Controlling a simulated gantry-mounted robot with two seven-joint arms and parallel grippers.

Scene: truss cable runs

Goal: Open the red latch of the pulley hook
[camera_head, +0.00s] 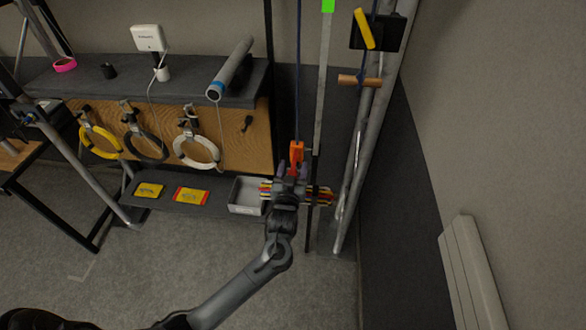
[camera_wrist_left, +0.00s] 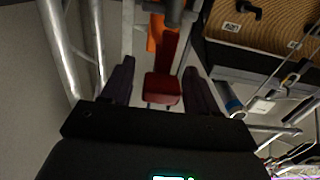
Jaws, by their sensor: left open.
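The orange pulley hook (camera_head: 297,150) hangs on a dark blue rope, just past the tips of my left gripper (camera_head: 293,171). In the left wrist view, part of its orange body (camera_wrist_left: 155,35) shows behind the red latch (camera_wrist_left: 163,88). My left gripper is open, with one dark finger on each side of the latch and a visible gap on both sides. In the head view the gripper hides the lower part of the hook, and I cannot make out the latch there. My right gripper is not in view.
A bundle of colourful cables (camera_head: 322,195) lies behind my left gripper, by a grey bin (camera_head: 246,196). Metal truss poles (camera_head: 352,185) stand close on the right. A wooden panel (camera_head: 240,150) with hanging cable coils is at the left. A white radiator (camera_head: 470,275) is at right.

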